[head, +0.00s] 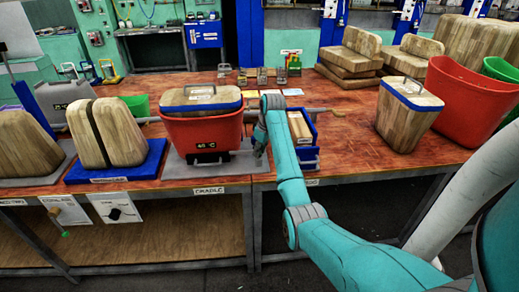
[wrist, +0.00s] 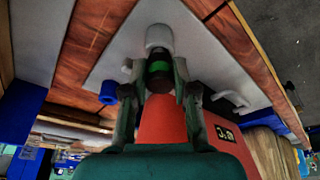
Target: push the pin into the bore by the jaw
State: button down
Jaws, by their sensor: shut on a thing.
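In the wrist view my gripper (wrist: 158,85) is shut on a dark pin with a green band (wrist: 158,67). A pale grey round piece (wrist: 158,37) lies directly beyond the pin's far end, in line with it; I cannot tell whether it is the bore's collar or part of the pin. The bore itself is hidden. In the head view my gripper (head: 261,137) is low at the right side of the red tub (head: 205,135), above the grey cradle plate (head: 238,168). The pin is hidden there by my arm. I cannot make out the jaw for certain.
A wooden block with a blue band (head: 200,98) sits in the red tub. A blue bin (head: 307,157) stands close right of my gripper. A wooden block on a blue base (head: 115,133) is to the left. Another block (head: 405,115) stands right. Table between bin and right block is mostly clear.

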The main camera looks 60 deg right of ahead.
jog(key=shift+f, duration=0.25)
jog(key=shift+r, duration=0.1)
jog(key=shift+w+v, duration=0.15)
jog(key=shift+v, duration=0.5)
jog(key=shift+w+v, duration=0.15)
jog(key=shift+v, duration=0.45)
jog(key=shift+r, duration=0.1)
dwell(0.3)
jog(key=shift+s+x, duration=0.15)
jog(key=shift+x, duration=0.5)
jog(key=shift+s+x, duration=0.15)
jog(key=shift+x, duration=0.5)
dwell(0.8)
jog(key=c, duration=0.8)
grip_release()
jog(key=shift+v, duration=3.65)
